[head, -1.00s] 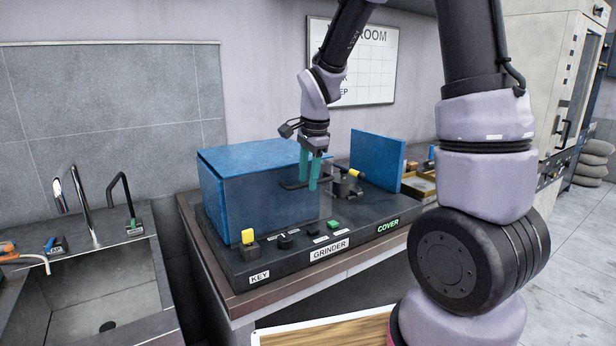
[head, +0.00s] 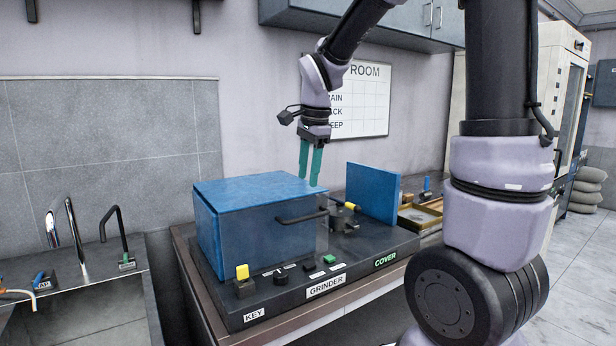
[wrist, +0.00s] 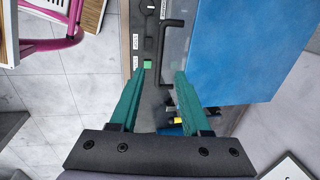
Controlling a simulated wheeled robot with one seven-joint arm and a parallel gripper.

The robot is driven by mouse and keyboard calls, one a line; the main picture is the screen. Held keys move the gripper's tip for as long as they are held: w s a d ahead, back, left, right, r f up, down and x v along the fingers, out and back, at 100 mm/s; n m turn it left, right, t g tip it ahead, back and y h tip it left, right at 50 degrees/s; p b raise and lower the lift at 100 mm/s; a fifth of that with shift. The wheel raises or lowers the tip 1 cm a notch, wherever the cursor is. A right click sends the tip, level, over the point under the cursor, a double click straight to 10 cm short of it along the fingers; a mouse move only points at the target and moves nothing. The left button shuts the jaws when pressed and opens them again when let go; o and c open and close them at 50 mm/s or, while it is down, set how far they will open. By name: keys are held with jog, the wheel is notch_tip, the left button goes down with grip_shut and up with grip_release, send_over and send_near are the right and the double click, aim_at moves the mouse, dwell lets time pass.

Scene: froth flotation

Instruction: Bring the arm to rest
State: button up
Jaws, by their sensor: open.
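My gripper (head: 310,165) hangs from my arm with its two green fingers pointing down. It is above the right end of the blue grinder cover (head: 255,190), clear of the cover's black handle (head: 302,217). In the wrist view my gripper (wrist: 162,75) has its fingers apart with nothing held between them. The black handle (wrist: 172,60) shows beyond the fingertips there, with the blue cover top (wrist: 235,50) to the right.
The grinder base (head: 300,292) carries a yellow key (head: 242,272), knobs and a green button (head: 329,260). A blue upright panel (head: 373,192) stands to the right. A sink with taps (head: 115,228) lies left. A whiteboard (head: 362,100) hangs behind.

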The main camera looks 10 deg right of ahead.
jog(key=s+d+r+n+t, duration=0.1)
jog(key=s+d+r+n, duration=0.1)
jog(key=s, duration=0.3)
jog(key=s+d+r+n+t, duration=0.2)
jog(key=s+d+r+n, duration=0.1)
jog(key=s+n, duration=0.1)
jog(key=s+d+r+n+t+y, duration=0.1)
jog(key=s+d+r+n+t, duration=0.1)
jog(key=s, duration=0.5)
jog(key=shift+d+r+n, duration=0.15)
jog(key=shift+r+n, duration=0.55)
jog(key=shift+n, duration=0.2)
